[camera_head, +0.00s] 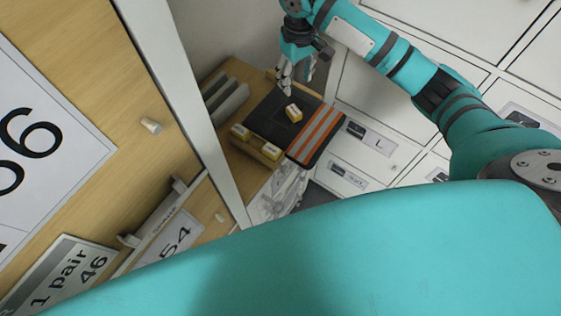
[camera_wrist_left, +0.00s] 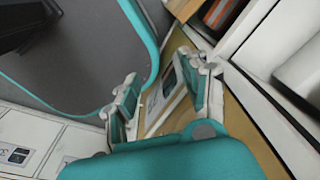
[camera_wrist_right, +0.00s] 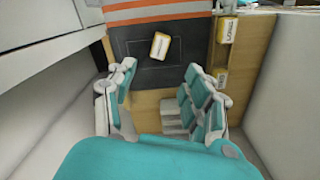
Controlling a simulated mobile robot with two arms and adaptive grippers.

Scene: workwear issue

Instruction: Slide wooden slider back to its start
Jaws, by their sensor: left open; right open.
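I cannot tell for sure which part is the wooden slider. A large wooden panel (camera_head: 95,50) with a small pale knob (camera_head: 151,125) fills the left of the head view. My right gripper (camera_head: 288,86) is open and empty over the back of a dark mat. In the right wrist view its spread fingers (camera_wrist_right: 160,68) hold nothing, and the mat lies beyond them. My left gripper (camera_wrist_left: 159,70) is open in the left wrist view, with a labelled plate (camera_wrist_left: 168,100) and wooden edge seen beyond its fingers. Contact is not clear. My teal arm hides the lower head view.
The dark mat (camera_head: 265,118) has orange and grey stripes and a yellow-white box (camera_head: 293,112). Two similar boxes stand beside it, one at the left (camera_head: 240,131) and one nearer (camera_head: 270,151). A white post (camera_head: 180,90) and white cabinet fronts (camera_head: 375,105) flank this area.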

